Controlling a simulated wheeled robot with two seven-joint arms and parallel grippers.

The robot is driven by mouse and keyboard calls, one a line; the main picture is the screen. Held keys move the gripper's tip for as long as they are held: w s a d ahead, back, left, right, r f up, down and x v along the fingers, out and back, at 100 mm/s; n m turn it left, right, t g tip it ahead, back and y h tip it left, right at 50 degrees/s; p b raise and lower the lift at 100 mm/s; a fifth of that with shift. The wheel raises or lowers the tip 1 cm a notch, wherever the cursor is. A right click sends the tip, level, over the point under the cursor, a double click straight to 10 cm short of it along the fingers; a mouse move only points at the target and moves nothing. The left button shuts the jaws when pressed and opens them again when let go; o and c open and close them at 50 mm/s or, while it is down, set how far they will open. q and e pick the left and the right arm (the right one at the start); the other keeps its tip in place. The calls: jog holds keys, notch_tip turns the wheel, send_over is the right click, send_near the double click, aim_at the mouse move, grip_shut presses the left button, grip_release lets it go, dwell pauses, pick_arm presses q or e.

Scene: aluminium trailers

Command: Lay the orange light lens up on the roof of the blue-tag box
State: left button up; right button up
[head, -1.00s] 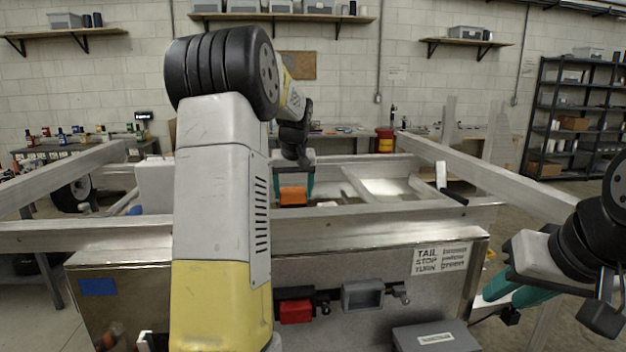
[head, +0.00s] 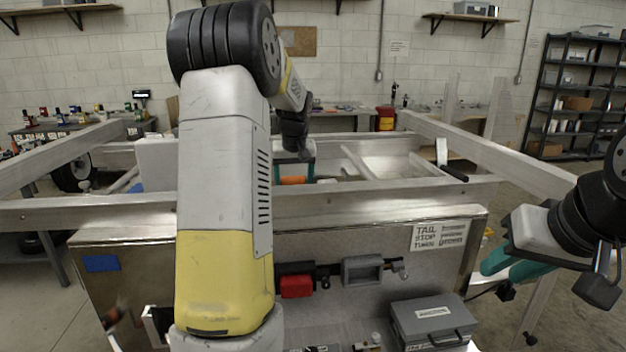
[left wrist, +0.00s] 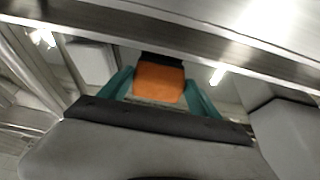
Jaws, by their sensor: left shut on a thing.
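The orange light lens (left wrist: 158,83) is held between the teal fingers of my left gripper (left wrist: 160,92), seen in the left wrist view. In the head view the lens (head: 294,180) shows as a thin orange strip, its lower part hidden behind the front frame beam. My left gripper (head: 307,165) reaches beyond that beam. The blue-tag box is the aluminium box (head: 150,275) at front, with a blue tag (head: 101,263) on its left face; its roof (head: 120,234) lies under the beam. My right gripper (head: 515,266) is off to the right, away from the box; its finger gap is unclear.
The front frame beam (head: 350,202) crosses just above the box. Side rails and crossbars surround the gripper beyond it. A white label (head: 438,236), red part (head: 296,286) and grey holder (head: 362,268) are on the box's front. A grey case (head: 433,322) sits lower right.

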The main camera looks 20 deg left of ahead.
pick_arm(q)
jog(key=shift+f, duration=0.4)
jog(key=o, duration=1.6)
jog(key=shift+o, duration=0.2)
jog(key=shift+r, duration=4.5)
jog(key=shift+s, duration=0.1)
